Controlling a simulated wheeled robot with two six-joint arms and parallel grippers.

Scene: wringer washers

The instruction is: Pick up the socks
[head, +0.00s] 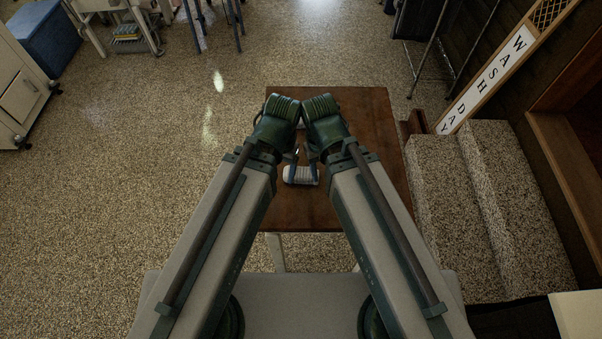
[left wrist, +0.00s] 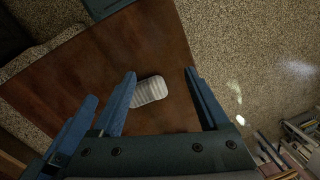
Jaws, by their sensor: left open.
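The socks (head: 300,174), a pale grey-and-white striped bundle, lie on the brown wooden table (head: 365,110) in the head view, just below my two wrists. In the head view my wrists meet over the table and mostly hide both grippers. Another blue finger-like part shows at the lower left of the left wrist view; whether my right gripper is open cannot be told.
The table is otherwise bare where it shows. Speckled stone steps (head: 450,190) stand close to its right, with a "WASH DAY" sign (head: 490,78) behind. A blue box (head: 45,38) and a pale cabinet (head: 20,85) stand far left. The speckled floor at left is open.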

